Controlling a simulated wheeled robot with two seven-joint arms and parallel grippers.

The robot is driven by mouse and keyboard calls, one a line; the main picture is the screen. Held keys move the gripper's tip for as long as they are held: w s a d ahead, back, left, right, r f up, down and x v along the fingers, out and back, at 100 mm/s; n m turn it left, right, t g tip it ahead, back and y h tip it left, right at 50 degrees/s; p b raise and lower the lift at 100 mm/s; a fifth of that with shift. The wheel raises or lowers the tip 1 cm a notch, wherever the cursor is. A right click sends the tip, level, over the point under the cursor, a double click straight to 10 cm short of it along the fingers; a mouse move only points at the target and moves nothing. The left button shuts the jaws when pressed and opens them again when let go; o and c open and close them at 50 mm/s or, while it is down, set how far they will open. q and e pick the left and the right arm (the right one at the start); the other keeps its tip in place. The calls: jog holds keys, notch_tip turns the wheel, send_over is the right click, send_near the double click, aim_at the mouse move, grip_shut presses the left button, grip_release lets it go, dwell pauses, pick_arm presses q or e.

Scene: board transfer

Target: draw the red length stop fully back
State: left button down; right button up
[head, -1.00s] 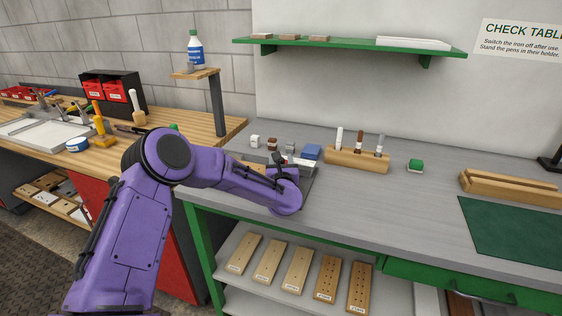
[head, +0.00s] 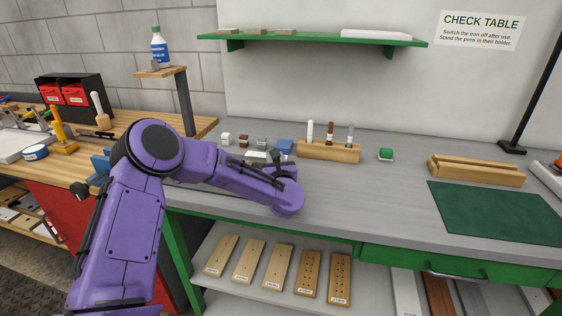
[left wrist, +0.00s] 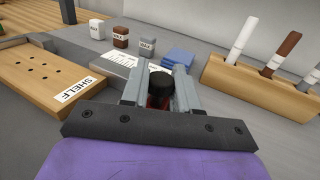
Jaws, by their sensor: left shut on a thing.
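In the left wrist view my left gripper (left wrist: 160,90) is shut on a black knob (left wrist: 161,82). A little red, apparently the red length stop (left wrist: 154,102), shows below the knob between the fingers; the rest is hidden. A wooden board (left wrist: 48,76) with several holes and a SHELF label lies to the left of the gripper. In the head view my purple left arm covers most of this spot, and the fingertips and stop cannot be made out. How far back the stop sits cannot be told. My right gripper is in neither view.
Small labelled blocks (left wrist: 120,37) and a blue block (left wrist: 179,57) stand behind the gripper. A wooden pen holder (head: 328,151) with three pens is to the right. The grey bench is clear in front of it. A green mat (head: 495,212) lies farther right.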

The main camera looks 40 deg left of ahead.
pick_arm(q)
jog(key=c, duration=1.2)
grip_release()
jog(key=o, duration=0.3)
jog(key=shift+w+d, duration=0.1)
jog(key=shift+d, duration=0.2)
jog(key=shift+s+d, duration=0.2)
jog(key=shift+s, duration=0.05)
jog(key=b+v, duration=0.2)
jog(key=v, duration=0.8)
jog(key=shift+r+b, duration=0.1)
jog(key=shift+b, duration=0.2)
